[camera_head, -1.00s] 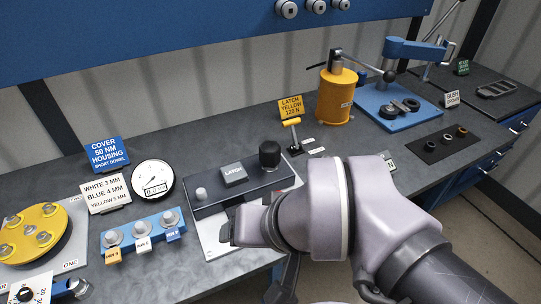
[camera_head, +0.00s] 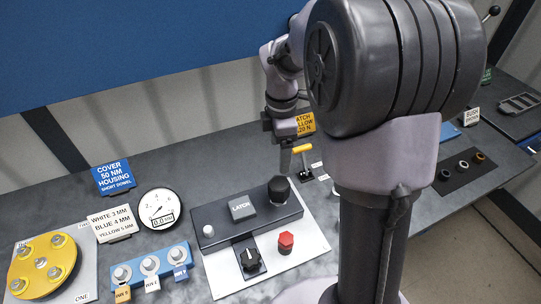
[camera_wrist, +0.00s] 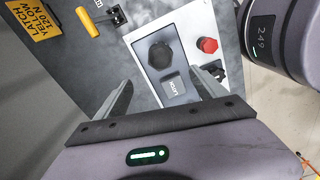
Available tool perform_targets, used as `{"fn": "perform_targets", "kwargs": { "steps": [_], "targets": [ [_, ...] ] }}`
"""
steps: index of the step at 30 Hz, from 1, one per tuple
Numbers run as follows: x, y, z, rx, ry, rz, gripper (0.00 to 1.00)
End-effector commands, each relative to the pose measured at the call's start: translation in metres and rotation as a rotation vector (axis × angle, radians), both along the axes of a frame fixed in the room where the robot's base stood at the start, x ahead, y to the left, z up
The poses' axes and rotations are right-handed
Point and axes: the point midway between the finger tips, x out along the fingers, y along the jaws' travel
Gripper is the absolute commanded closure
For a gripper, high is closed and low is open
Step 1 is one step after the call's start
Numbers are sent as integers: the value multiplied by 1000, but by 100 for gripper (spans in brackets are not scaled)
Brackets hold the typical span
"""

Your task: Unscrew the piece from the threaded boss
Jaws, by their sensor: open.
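A black ribbed round piece (camera_head: 279,190) stands upright at the right end of the dark block with the LATCH plate (camera_head: 242,208). No thread shows, so any boss under it is hidden. My gripper (camera_head: 286,168) points down just above this piece in the head view. In the wrist view its two fingers are apart, nothing is between them, and the black piece (camera_wrist: 160,55) lies beyond the fingertips. A red hex knob (camera_head: 285,242) and a black rotary knob (camera_head: 250,260) sit on the light panel in front.
A yellow-handled lever (camera_head: 302,149) stands close to the right of the black piece. A dial gauge (camera_head: 158,209), a blue block with several fittings (camera_head: 150,264) and a yellow disc (camera_head: 42,262) are to the left. My arm hides much of the right side.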

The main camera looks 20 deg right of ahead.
Motion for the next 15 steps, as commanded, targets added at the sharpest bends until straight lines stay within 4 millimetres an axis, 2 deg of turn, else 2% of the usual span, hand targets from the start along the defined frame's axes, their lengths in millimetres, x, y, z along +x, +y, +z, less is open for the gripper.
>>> {"fn": "perform_targets", "kwargs": {
  "steps": [9, 15],
  "targets": [
    [-1, 1, -89, 2, 5, -3, 19],
    [-1, 1, -138, 2, 3, -3, 19]
  ]
}}
